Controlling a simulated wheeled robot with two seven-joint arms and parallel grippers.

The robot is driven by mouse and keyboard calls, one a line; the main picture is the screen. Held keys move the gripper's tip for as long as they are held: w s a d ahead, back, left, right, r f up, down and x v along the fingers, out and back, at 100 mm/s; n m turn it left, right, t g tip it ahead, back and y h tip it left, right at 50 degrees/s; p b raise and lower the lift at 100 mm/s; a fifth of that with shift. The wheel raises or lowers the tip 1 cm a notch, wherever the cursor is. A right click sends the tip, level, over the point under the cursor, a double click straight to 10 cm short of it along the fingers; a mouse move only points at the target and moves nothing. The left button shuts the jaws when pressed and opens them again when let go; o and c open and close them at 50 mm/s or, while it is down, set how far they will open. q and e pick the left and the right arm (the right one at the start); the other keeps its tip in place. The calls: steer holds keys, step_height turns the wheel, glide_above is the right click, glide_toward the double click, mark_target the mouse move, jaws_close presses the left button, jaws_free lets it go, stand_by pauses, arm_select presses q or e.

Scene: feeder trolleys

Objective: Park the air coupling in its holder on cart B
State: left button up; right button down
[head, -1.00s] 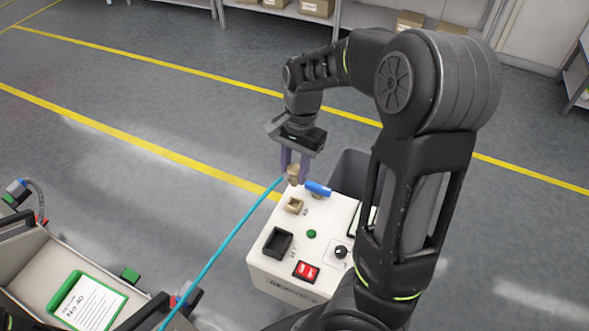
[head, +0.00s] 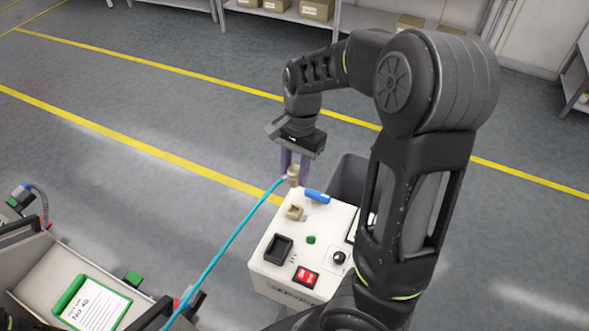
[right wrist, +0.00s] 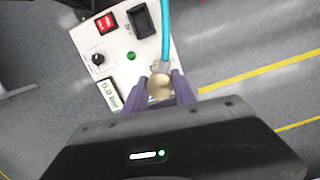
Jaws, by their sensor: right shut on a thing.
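My right gripper (head: 294,172) is shut on the tan air coupling (head: 293,176), above the far end of a white-topped unit (head: 272,250). A blue hose (head: 228,242) runs from the coupling down to the lower left. In the right wrist view, the coupling (right wrist: 160,87) sits between the purple fingers, with the hose (right wrist: 166,40) leading away at the top. I cannot read a cart letter. My left gripper is not in view.
The white top also carries a blue cylinder (head: 317,197), a black box (head: 279,248), a green button (head: 311,240), a red switch (head: 306,276) and a black knob (head: 339,258). A grey bin (head: 347,178) is behind it. A trolley with a green-framed card (head: 92,303) is at lower left.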

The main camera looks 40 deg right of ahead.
stand_by(0.3)
steer(key=w+a+f+n+g+h+b, duration=0.1)
steer(key=w+a+n+b, duration=0.2)
steer(key=w+a+n, duration=0.9)
steer(key=shift+a+f+n+h, duration=0.3)
steer(key=shift+a+f+n, duration=0.1)
steer(key=shift+a+n, duration=0.7)
steer(key=shift+w+a, duration=0.1)
